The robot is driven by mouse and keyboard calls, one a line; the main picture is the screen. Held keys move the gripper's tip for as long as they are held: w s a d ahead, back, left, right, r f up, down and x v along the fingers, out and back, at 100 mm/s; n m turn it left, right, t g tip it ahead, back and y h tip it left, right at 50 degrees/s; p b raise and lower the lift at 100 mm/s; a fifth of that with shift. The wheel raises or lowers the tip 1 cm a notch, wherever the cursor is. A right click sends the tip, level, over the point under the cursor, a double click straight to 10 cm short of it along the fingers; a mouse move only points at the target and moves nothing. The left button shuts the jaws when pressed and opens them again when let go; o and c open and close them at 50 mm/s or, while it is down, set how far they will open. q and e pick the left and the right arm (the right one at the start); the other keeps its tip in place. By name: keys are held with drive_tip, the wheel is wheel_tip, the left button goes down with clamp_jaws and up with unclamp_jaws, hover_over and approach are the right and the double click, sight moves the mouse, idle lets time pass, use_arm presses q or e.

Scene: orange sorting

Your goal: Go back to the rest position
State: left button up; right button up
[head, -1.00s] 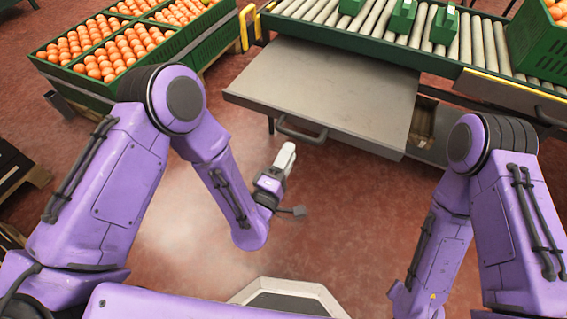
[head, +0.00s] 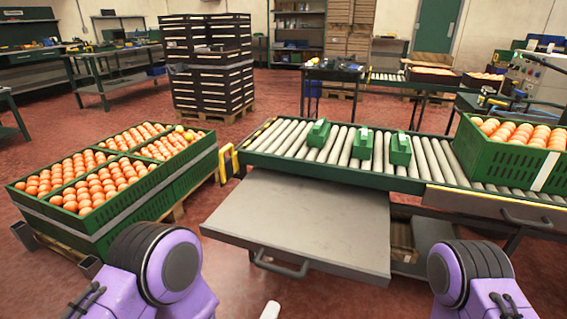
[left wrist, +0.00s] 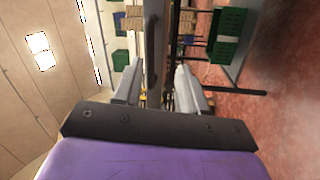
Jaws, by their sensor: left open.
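My left gripper (left wrist: 168,85) shows in the left wrist view with its two pale fingers apart and nothing between them. In the head view only a pale tip of it (head: 270,310) shows at the bottom edge, in front of the grey pull-out table. The purple shoulders of both my arms stand at the bottom left and bottom right. My right gripper is outside both views.
A grey table (head: 310,215) with a handle juts from the roller conveyor (head: 340,150), which carries small green boxes (head: 318,133). Green crates of oranges (head: 100,240) stand at left, and another orange crate (head: 500,155) is on the conveyor. Red floor (head: 225,280) is clear before the table.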

use_arm(q)
drive_tip(key=s+a+f+m+g+y, duration=0.35)
drive_tip(key=s+a+f+g, duration=0.2)
drive_tip(key=a+f, duration=0.35)
drive_tip(key=s+a+f+m+g+y, duration=0.3)
drive_tip(key=s+a+f+g+y, duration=0.25)
drive_tip(key=a+f, duration=0.35)
drive_tip(key=s+a+f+n+g+y, duration=0.2)
drive_tip(key=s+a+g, duration=0.2)
drive_tip(key=s+a, duration=0.5)
wheel_tip(320, 180, up, 23)
drive_tip(key=s+p, duration=0.1)
drive_tip(key=p, duration=2.2)
drive_tip(key=shift+d, duration=0.4)
